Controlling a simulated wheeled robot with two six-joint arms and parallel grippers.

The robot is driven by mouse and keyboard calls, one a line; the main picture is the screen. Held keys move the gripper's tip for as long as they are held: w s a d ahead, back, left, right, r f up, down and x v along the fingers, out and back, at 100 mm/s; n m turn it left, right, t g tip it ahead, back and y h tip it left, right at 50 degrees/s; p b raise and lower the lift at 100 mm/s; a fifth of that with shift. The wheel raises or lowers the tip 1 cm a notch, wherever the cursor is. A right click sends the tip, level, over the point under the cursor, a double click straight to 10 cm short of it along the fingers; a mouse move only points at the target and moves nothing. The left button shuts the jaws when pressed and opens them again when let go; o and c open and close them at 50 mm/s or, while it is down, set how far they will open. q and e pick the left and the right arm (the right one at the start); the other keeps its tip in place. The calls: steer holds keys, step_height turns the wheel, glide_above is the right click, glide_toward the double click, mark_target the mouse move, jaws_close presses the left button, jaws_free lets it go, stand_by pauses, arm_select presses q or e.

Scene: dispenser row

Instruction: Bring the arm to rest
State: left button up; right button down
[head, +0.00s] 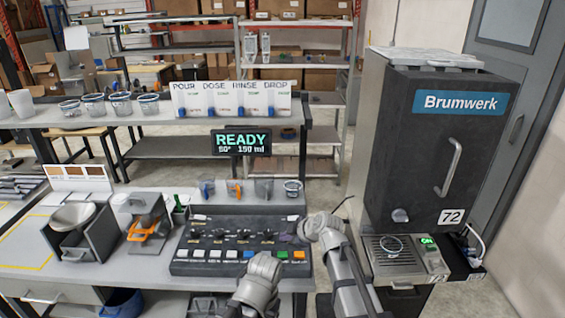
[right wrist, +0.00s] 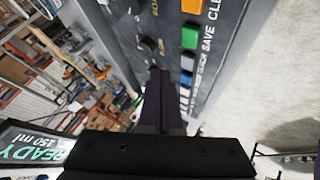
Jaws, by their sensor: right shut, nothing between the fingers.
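My right gripper (head: 290,238) is at the right end of the dark control panel (head: 215,268) in the head view, small and partly hidden by my own wrist. In the right wrist view its dark fingers (right wrist: 160,78) are together with nothing between them. The panel's orange button (right wrist: 193,6), green button (right wrist: 190,37) and blue button (right wrist: 188,63) show beyond the fingertips. Whether the fingers touch the panel cannot be told. No left gripper fingers show.
A tall dark Brumwerk machine (head: 432,150) stands at the right. A READY display (head: 240,142) hangs behind the panel. An orange-handled device (head: 148,222) and a metal bowl holder (head: 75,225) stand left of the panel. Glass cups (head: 120,103) line the back shelf.

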steer(key=s+d+f+m+g+h, duration=0.1)
steer(key=s+m, duration=0.3)
steer(key=s, duration=0.4)
steer(key=s+d+f+m+g+h, duration=0.2)
steer(key=s+f+m+g+h, duration=0.1)
steer(key=s, duration=0.6)
steer(key=s+d+f+m+g+h, duration=0.2)
steer(key=s+m+g+h, duration=0.1)
steer(key=s+m, duration=0.3)
steer(key=s, duration=0.2)
steer(key=shift+s+f, duration=0.15)
steer(key=shift+s, duration=0.25)
